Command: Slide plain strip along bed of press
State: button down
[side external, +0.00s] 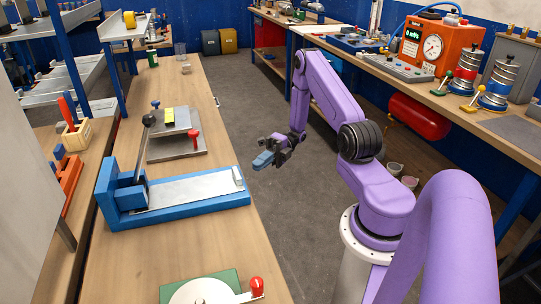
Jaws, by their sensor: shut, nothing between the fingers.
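The press (112,197) is a blue frame on the wooden bench, with a dark upright lever at its left end. A plain light-grey metal strip (185,191) lies flat along its bed, reaching from near the lever towards the right end. A small pale block shows at the bed's right end. My gripper (257,163) is over the grey floor beyond the bench edge, to the right of the press and apart from it. Its blue fingers are shut and empty, pointing left towards the press.
Behind the press on the same bench is a grey plate fixture (176,143) with a yellow block and a red-knobbed lever. In front is a green plate with a white disc (201,291) and a red knob. The far bench at right holds an orange gauge box (428,45).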

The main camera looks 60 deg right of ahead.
aim_at(236, 168)
jog(key=shift+w+a, duration=0.6)
jog(key=shift+w, duration=0.2)
jog(key=shift+w+a, duration=0.55)
jog(key=shift+w, duration=0.25)
jog(key=shift+w+a, duration=0.8)
jog(key=shift+w, duration=0.3)
jog(key=shift+s+d, duration=0.35)
jog(key=shift+s, duration=0.05)
jog(key=s+d, duration=0.4)
jog(key=d, duration=0.7)
jog(key=shift+d, duration=0.3)
